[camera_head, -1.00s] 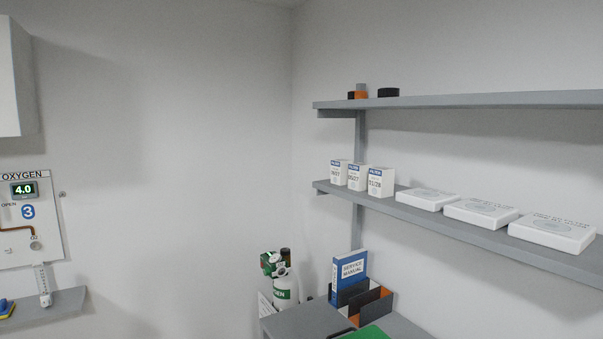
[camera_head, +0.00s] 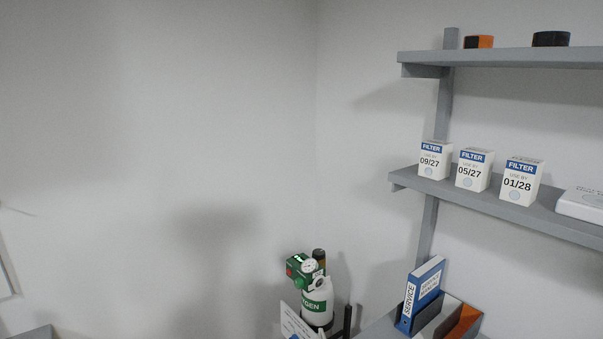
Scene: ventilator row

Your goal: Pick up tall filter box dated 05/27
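The tall filter box dated 05/27 (camera_head: 473,171) stands upright on the lower wall shelf, white with a blue FILTER band. It is the middle of three similar boxes. The box dated 09/27 (camera_head: 434,160) stands to its left and the box dated 01/28 (camera_head: 521,181) to its right, with small gaps between them. Neither of my grippers shows in the head view.
The lower shelf (camera_head: 450,193) also bears a flat white box (camera_head: 583,205) at right. The upper shelf (camera_head: 500,59) holds small dark and orange items (camera_head: 479,42). Below stand a green-and-white oxygen cylinder (camera_head: 317,303) and a blue service manual (camera_head: 421,294) in a holder.

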